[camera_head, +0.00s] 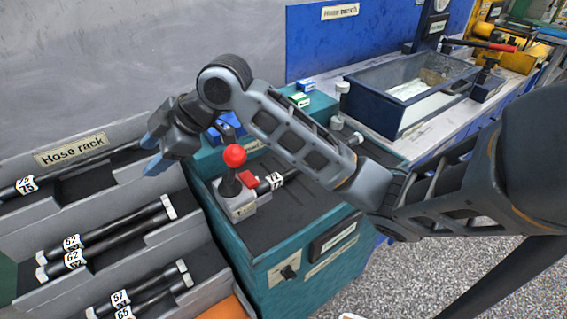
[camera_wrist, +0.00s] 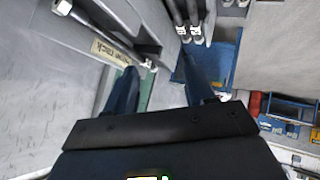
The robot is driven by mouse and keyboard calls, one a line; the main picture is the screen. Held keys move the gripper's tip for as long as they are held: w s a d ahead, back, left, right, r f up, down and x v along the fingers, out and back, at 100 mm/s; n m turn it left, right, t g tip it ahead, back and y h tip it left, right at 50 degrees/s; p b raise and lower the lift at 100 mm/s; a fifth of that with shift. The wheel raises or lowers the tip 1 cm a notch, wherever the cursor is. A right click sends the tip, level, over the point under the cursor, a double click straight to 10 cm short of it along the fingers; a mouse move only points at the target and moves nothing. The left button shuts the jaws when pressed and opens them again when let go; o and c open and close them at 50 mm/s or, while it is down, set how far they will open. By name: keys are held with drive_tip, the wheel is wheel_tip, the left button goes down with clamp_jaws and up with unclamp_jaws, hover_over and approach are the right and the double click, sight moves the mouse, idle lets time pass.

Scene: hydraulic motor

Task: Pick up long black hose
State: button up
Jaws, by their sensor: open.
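Black hoses with white numbered tags lie in the tiers of the grey hose rack (camera_head: 70,222) at the left of the head view. A long black hose (camera_head: 88,163) lies on the top tier, its left end cut off by the picture edge. Shorter hoses (camera_head: 105,237) lie on the tiers below. My gripper (camera_head: 152,154) is above the right end of the top tier, blue fingers apart and nothing between them. In the wrist view my gripper (camera_wrist: 160,88) is also open and empty. A black hose (camera_wrist: 100,26) with white ends lies there beyond the left finger, apart from it.
A teal cabinet (camera_head: 290,270) stands right of the rack, with a red-knobbed lever (camera_head: 234,156) close to my arm. A blue glass-topped box (camera_head: 400,90) sits on the bench behind. A grey wall rises behind the rack. Speckled floor (camera_head: 400,280) is open at the lower right.

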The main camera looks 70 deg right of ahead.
drive_tip(key=s+d+f+g+h, duration=0.1)
drive_tip(key=s+d+f+g, duration=0.1)
drive_tip(key=s+d, duration=0.5)
drive_tip(key=s+d+f+n+g+h, duration=0.1)
drive_tip(key=s+d+f+g+h, duration=0.1)
drive_tip(key=s+d+g, duration=0.2)
drive_tip(key=s+d+f+g+h, duration=0.1)
drive_tip(key=s+d+f+g, duration=0.1)
drive_tip(key=s+d, duration=0.8)
drive_tip(key=shift+s+d+g+h, duration=0.2)
drive_tip(key=shift+d+g, duration=0.15)
drive_tip(key=shift+d, duration=0.3)
drive_tip(key=shift+s+d+g+h, duration=0.2)
drive_tip(key=shift+d+g, duration=0.15)
drive_tip(key=shift+d, duration=0.25)
drive_tip(key=shift+s+d+f, duration=0.2)
drive_tip(key=shift+s+f, duration=0.05)
drive_tip(key=shift+f, duration=0.25)
drive_tip(key=shift+s+d+f, duration=0.2)
drive_tip(key=shift+s+f, duration=0.05)
drive_tip(key=shift+f, duration=0.25)
drive_tip(key=shift+s+d+f+p, duration=0.1)
drive_tip(key=shift+d+f+p, duration=0.15)
drive_tip(key=shift+f, duration=1.2)
drive_tip(key=shift+d+f+p, duration=0.15)
drive_tip(key=shift+f+p, duration=0.05)
drive_tip(key=shift+f, duration=1.2)
clamp_jaws()
